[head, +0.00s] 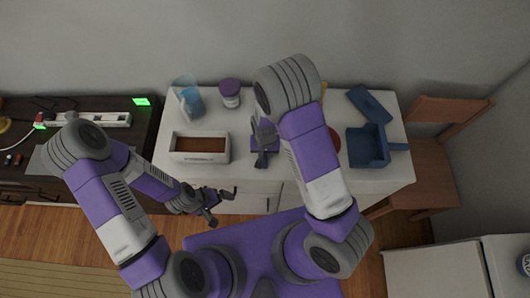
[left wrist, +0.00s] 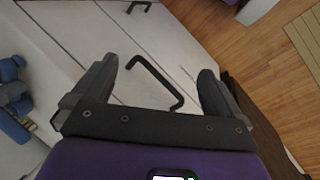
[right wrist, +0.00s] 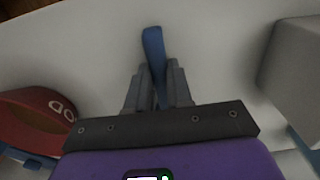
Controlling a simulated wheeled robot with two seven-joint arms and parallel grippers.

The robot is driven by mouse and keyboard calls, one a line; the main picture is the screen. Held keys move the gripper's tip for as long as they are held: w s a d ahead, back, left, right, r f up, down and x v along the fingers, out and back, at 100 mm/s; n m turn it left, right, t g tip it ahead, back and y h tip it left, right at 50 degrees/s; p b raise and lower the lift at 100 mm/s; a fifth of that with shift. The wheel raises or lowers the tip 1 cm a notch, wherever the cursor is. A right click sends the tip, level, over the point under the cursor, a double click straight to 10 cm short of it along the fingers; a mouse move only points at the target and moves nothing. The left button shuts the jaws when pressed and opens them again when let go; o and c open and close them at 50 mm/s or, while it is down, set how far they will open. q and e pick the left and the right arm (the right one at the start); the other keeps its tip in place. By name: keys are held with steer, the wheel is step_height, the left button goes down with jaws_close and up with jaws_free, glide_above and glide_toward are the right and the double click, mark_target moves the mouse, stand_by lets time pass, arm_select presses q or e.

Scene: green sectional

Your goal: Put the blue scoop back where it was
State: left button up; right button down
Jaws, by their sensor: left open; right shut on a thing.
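The blue scoop shows in the right wrist view as a narrow blue piece (right wrist: 153,45) sticking out between my right fingers; the rest of it is hidden. My right gripper (right wrist: 159,72) is shut on it, over the white cabinet top. In the head view my right gripper (head: 262,160) is between the planter box and the red bowl, near the front edge. My left gripper (head: 224,207) is open and empty in front of the cabinet. In the left wrist view (left wrist: 157,70) a black drawer handle (left wrist: 152,82) shows between its fingers, apparently beyond them.
On the white cabinet (head: 306,100) are a white box with brown filling (head: 200,157), a blue pitcher (head: 190,102), a purple-lidded jar (head: 230,96), a red bowl (head: 334,140), a blue bin (head: 368,148) and a blue panel (head: 370,104). A wooden chair (head: 445,135) stands right.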

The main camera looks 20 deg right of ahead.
mark_target(265, 155)
steer(key=shift+f, duration=0.2)
steer(key=c, duration=1)
jaws_free()
steer(key=shift+r, duration=0.1)
steer(key=shift+r, duration=0.1)
steer(key=shift+r, duration=0.35)
step_height(265, 155, up, 12)
steer(key=shift+s+f+p, duration=0.1)
steer(key=shift+f+p, duration=0.15)
steer(key=shift+p, duration=0.9)
